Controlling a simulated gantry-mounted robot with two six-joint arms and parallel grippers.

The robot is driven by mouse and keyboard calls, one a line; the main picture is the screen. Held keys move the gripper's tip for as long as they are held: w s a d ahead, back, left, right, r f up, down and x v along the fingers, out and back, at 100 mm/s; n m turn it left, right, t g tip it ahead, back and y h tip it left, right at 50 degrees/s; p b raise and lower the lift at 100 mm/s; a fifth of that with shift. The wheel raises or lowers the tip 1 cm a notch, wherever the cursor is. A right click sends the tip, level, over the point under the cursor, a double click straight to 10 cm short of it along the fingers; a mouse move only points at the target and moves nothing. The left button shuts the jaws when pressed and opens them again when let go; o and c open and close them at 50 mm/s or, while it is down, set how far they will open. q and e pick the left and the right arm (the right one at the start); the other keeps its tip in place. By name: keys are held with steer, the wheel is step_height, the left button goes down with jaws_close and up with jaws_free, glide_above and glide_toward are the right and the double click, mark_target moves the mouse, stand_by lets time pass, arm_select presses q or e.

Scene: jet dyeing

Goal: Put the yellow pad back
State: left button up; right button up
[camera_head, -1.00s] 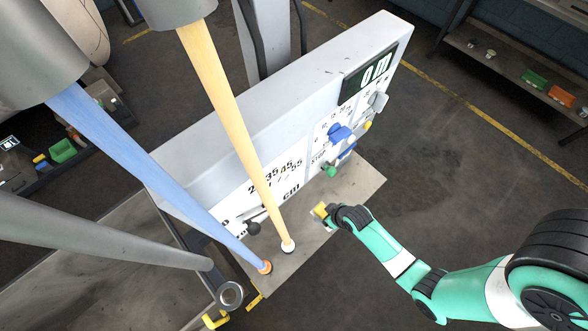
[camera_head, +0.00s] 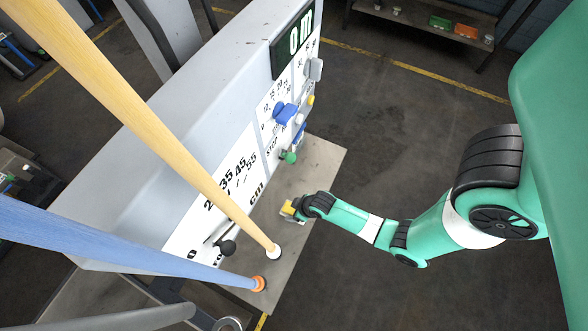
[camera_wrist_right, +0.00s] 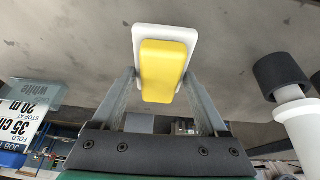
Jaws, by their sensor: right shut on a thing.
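The yellow pad (camera_head: 288,208) is at the end of my right arm, over the grey metal shelf in front of the dyeing machine. In the right wrist view the yellow pad (camera_wrist_right: 161,70) has a white backing behind it. My right gripper (camera_wrist_right: 160,82) is shut on it, with one finger on each side. The right gripper also shows in the head view (camera_head: 292,209), small and partly hidden by its own wrist. Whether the pad touches the shelf cannot be told. My left gripper is not in view.
The machine panel (camera_head: 255,150) has a blue knob (camera_head: 285,113), a green knob (camera_head: 288,157) and a black-knobbed lever (camera_head: 227,247). A yellow rope (camera_head: 160,130) and a blue rope (camera_head: 120,243) end on the shelf (camera_head: 315,165). A job sign (camera_wrist_right: 22,115) stands left in the wrist view.

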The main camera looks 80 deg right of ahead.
steer(key=shift+f, duration=0.9)
steer(key=shift+f, duration=0.2)
steer(key=o, duration=1.2)
steer(key=shift+r, duration=0.1)
